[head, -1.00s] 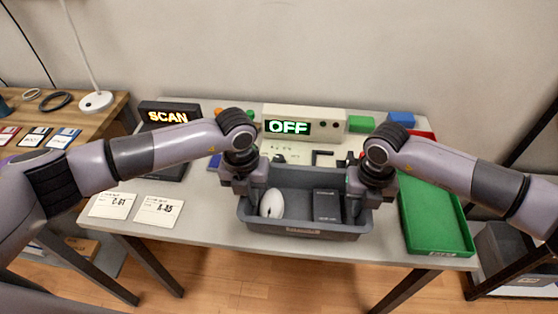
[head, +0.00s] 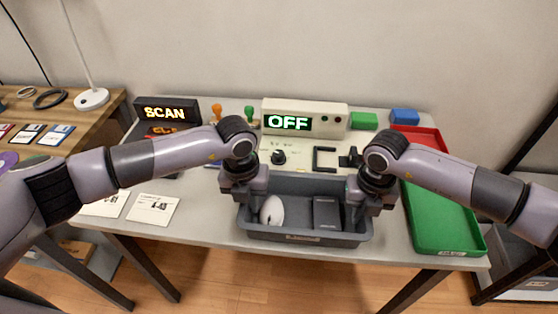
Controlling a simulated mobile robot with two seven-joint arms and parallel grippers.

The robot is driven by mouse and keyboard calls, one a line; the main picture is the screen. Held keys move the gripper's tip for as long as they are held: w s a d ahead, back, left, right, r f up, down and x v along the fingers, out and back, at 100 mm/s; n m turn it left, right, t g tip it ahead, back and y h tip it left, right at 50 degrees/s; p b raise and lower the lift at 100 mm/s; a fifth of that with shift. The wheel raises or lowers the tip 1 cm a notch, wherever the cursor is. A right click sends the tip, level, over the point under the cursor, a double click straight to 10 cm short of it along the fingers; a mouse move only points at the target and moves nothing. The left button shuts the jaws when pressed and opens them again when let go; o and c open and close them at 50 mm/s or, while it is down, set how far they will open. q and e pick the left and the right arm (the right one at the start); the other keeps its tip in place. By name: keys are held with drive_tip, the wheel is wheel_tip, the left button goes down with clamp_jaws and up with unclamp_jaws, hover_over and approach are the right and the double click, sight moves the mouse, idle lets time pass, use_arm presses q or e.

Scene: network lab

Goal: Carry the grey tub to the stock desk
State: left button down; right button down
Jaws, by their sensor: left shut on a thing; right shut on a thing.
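The grey tub (head: 302,237) is at the front edge of the light grey table (head: 215,226), in the middle of the head view. It holds a white rounded item (head: 271,210) and a dark box (head: 327,213). My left gripper (head: 246,205) is shut on the tub's left end. My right gripper (head: 360,207) is shut on its right end. The fingertips are partly hidden. I cannot tell whether the tub's base touches the table. No desk is labelled as the stock desk in view.
Behind the tub stands a device with an OFF display (head: 288,122). A SCAN sign (head: 167,111) is at back left. A green tray (head: 443,222) and a red tray (head: 418,139) lie right. Cards (head: 152,209) lie front left. A wooden desk (head: 82,129) with a lamp (head: 92,98) stands left.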

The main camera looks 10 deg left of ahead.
use_arm(q)
drive_tip(key=c, duration=1.3)
unclamp_jaws()
drive_tip(key=shift+d, duration=0.3)
use_arm(e)
drive_tip(key=c, duration=1.2)
unclamp_jaws()
drive_tip(key=shift+a+f, duration=0.1)
drive_tip(key=shift+a, duration=0.1)
use_arm(q)
drive_tip(key=shift+o, duration=0.2)
drive_tip(key=shift+a, duration=0.1)
use_arm(e)
drive_tip(key=shift+d, duration=0.1)
use_arm(q)
drive_tip(key=shift+f, duration=0.1)
use_arm(e)
drive_tip(key=shift+d, duration=0.1)
wheel_tip(320, 180, up, 12)
use_arm(q)
wheel_tip(320, 180, up, 12)
drive_tip(key=shift+a, duration=0.35)
drive_tip(key=shift+s, duration=0.15)
use_arm(e)
drive_tip(key=shift+s, duration=0.1)
